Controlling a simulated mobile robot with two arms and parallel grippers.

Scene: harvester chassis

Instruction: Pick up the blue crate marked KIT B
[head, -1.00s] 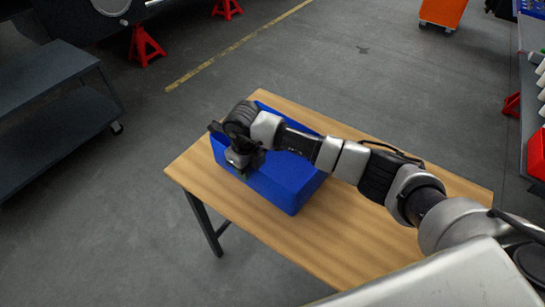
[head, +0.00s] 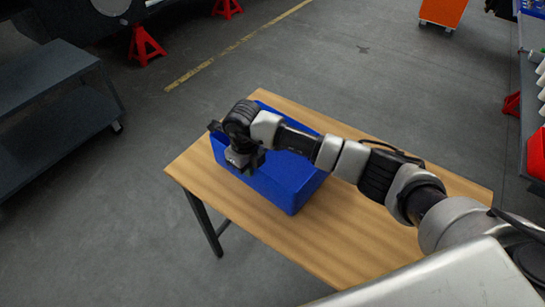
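A blue crate (head: 292,186) stands on a wooden-topped table (head: 330,238), towards its left end. No KIT B marking is readable from here. My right arm reaches in from the right across the crate. My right gripper (head: 240,166) points down at the crate's near left wall. Its fingers are small and partly hidden, so I cannot tell whether they are open or shut, or whether they touch the wall. The inside of the crate is mostly hidden by the arm. My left gripper is not in view.
A grey shelf cart (head: 60,125) stands at the left, apart from the table. Red jack stands (head: 146,45) are at the back left. An orange cabinet (head: 442,11) is at the back right. A red bin (head: 537,155) sits at the right edge. The floor behind the table is clear.

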